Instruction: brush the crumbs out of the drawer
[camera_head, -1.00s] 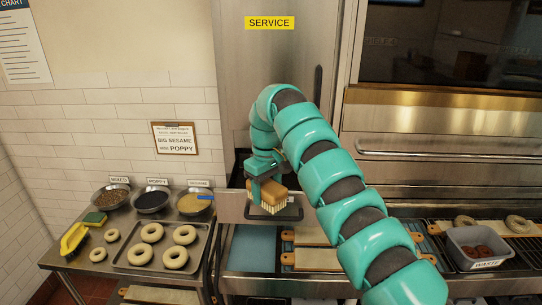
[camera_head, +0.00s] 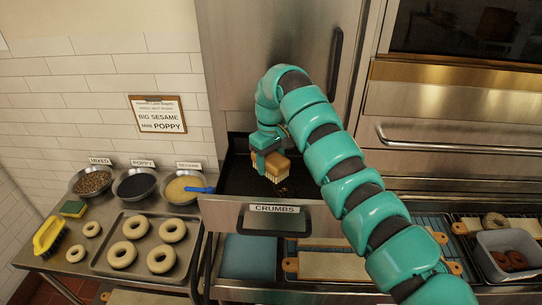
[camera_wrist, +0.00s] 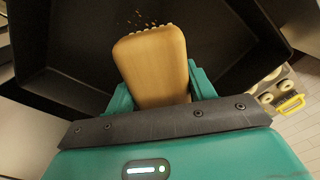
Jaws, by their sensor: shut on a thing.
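A dark drawer (camera_head: 235,180) stands pulled out, its steel front labelled CRUMBS (camera_head: 274,209). My gripper (camera_head: 268,155) is shut on a wooden-backed brush (camera_head: 277,164) with pale bristles pointing down. The brush is inside the drawer's opening; I cannot tell whether its bristles touch the floor. In the wrist view the brush's wooden back (camera_wrist: 152,62) sits between the teal fingers, over the dark drawer floor (camera_wrist: 80,60). Small brown crumbs (camera_wrist: 145,18) lie just beyond the brush tip, and a few show in the head view (camera_head: 283,188).
A grey waste bin (camera_head: 508,255) stands at right. The drawer walls (camera_wrist: 265,30) surround the brush.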

